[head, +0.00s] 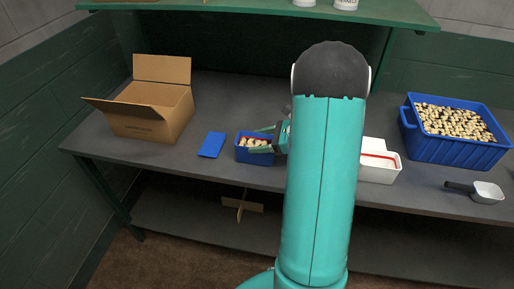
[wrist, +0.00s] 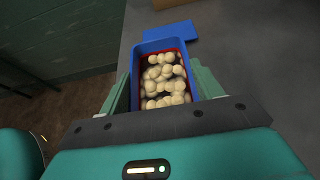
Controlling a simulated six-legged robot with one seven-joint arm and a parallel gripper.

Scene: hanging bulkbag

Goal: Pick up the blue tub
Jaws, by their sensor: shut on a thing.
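The blue tub (head: 242,155) is on the grey bench, left of my arm in the head view. It is full of pale round pieces, and a red line runs inside its rim. In the wrist view the tub (wrist: 150,47) lies between the two fingers of my gripper (wrist: 165,88). The fingers press on its two long sides. In the head view my gripper (head: 268,139) reaches the tub from the right. I cannot tell whether the tub's base touches the bench.
A flat blue lid (head: 212,145) lies left of the tub. An open cardboard box (head: 150,122) stands further left. A white tub with a red rim (head: 382,170), a large blue crate (head: 450,150) of pale pieces and a scoop (head: 485,191) are at right. A green shelf (head: 390,12) hangs above.

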